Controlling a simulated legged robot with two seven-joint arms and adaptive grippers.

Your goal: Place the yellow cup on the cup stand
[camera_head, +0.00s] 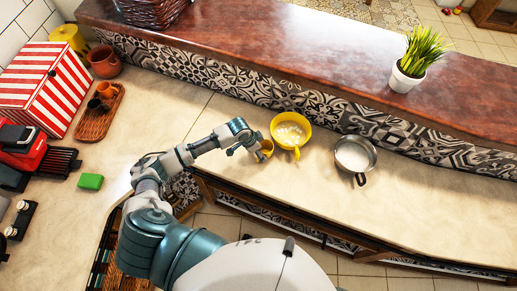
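A small yellow cup (267,147) stands on the beige counter, just left of a yellow pan. My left gripper (258,153) is right at the cup's left side. Its fingers are small and partly overlap the cup, so I cannot tell whether they are closed on it. A woven tray (94,127) on the left counter holds small orange and dark cups (99,97); it may be the cup stand. My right gripper is out of view.
The yellow pan (281,119) with pale contents sits close beside the cup. A metal pan (342,151) stands further right. A green sponge (90,181), clay pot (104,62), striped box (43,88) and red machine (27,158) are at left. Counter between tray and gripper is clear.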

